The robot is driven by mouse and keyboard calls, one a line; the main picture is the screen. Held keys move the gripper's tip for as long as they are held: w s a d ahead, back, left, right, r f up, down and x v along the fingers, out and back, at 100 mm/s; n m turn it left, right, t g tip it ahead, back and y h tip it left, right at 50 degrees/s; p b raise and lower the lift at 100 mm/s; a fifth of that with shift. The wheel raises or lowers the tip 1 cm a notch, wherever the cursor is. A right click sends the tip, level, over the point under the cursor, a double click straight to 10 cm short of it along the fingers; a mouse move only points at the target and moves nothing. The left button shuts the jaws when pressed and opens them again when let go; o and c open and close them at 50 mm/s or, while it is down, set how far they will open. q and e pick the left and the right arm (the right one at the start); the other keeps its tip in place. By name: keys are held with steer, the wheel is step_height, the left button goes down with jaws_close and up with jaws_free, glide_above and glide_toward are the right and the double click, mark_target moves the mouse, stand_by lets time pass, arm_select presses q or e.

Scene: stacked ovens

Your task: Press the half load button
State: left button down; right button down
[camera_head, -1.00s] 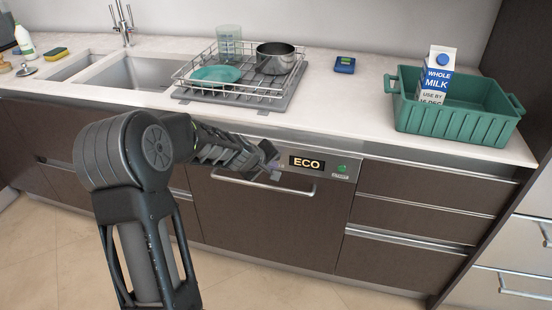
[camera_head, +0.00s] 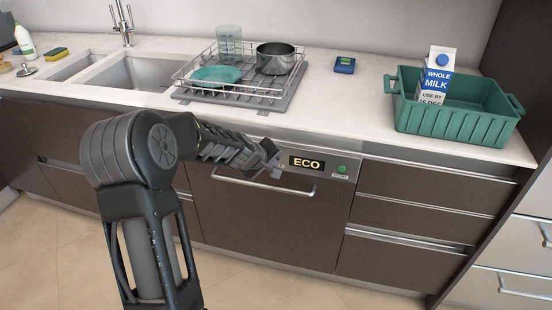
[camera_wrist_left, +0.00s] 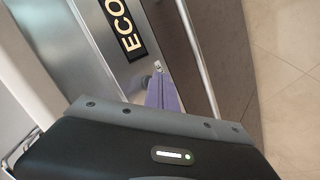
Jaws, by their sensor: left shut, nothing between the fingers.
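The dishwasher panel (camera_head: 258,148) has a black display reading ECO (camera_head: 306,163) and a green button (camera_head: 342,169) with a small label to its right. My left gripper (camera_head: 273,167) is shut and empty, at the panel just left of the display. In the left wrist view its purplish fingers (camera_wrist_left: 163,96) are close to a small dark round button (camera_wrist_left: 145,81) below the ECO display (camera_wrist_left: 124,28). I cannot tell if they touch it, and no half load marking is readable. In the head view my gripper hides this part of the panel. My right gripper is not in view.
The dishwasher handle bar (camera_head: 262,184) runs just below the panel. On the counter above stand a dish rack (camera_head: 228,95) with a pot (camera_head: 276,58), and a green crate (camera_head: 455,121) with a milk carton (camera_head: 434,76). Drawers (camera_head: 420,210) are to the right.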

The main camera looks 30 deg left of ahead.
arm_select(q)
steer(key=shift+w+a, duration=0.15)
steer(key=shift+w, duration=0.3)
stand_by(0.5)
steer(key=shift+s, duration=0.1)
steer(key=shift+s+d+b, duration=0.25)
steer(key=shift+s+b, duration=0.05)
steer(key=shift+s, duration=0.45)
steer(key=s, duration=0.1)
steer(key=s+d+b, duration=0.1)
steer(key=s, duration=0.1)
steer(key=s+b, duration=0.1)
steer(key=shift+s+d, duration=0.35)
steer(key=shift+a, duration=0.1)
stand_by(0.8)
